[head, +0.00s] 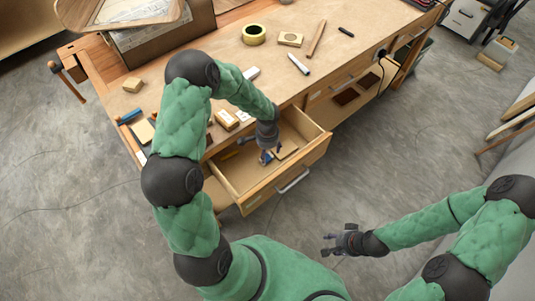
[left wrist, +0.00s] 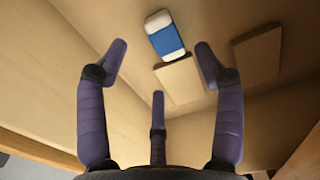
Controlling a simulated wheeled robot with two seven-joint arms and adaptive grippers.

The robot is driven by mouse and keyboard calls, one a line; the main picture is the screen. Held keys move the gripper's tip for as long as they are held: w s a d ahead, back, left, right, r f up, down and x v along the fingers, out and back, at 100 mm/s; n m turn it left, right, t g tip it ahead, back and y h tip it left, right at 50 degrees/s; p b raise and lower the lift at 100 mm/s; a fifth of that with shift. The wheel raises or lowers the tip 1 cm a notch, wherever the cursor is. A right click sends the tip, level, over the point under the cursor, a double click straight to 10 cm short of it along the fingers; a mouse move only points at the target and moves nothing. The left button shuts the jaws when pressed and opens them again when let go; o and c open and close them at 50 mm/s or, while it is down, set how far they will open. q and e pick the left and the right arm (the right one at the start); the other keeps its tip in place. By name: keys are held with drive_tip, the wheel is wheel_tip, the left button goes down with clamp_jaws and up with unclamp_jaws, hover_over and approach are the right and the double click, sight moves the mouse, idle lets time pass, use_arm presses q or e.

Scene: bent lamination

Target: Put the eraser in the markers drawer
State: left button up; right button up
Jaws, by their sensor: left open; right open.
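An open wooden drawer (head: 305,160) sticks out from the workbench; I cannot read any label on it. My left gripper (head: 266,157) reaches down into this drawer with its fingers spread and empty. In the left wrist view the eraser (left wrist: 165,36), white with a blue sleeve, lies inside the drawer, ahead of the open left gripper (left wrist: 158,75) and beyond its fingertips. In the head view my gripper mostly hides that spot. My right gripper (head: 338,243) is open and empty, over the floor away from the bench.
Two flat wooden pieces (left wrist: 180,80) (left wrist: 257,53) lie near the eraser. The drawer walls stand close around the left gripper. The floor around my right gripper is clear.

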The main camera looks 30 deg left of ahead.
sight(267, 159)
use_arm(q)
wheel_tip(267, 159, up, 7)
drive_tip(key=p, duration=0.1)
drive_tip(key=shift+p, duration=0.3)
idle(1.0)
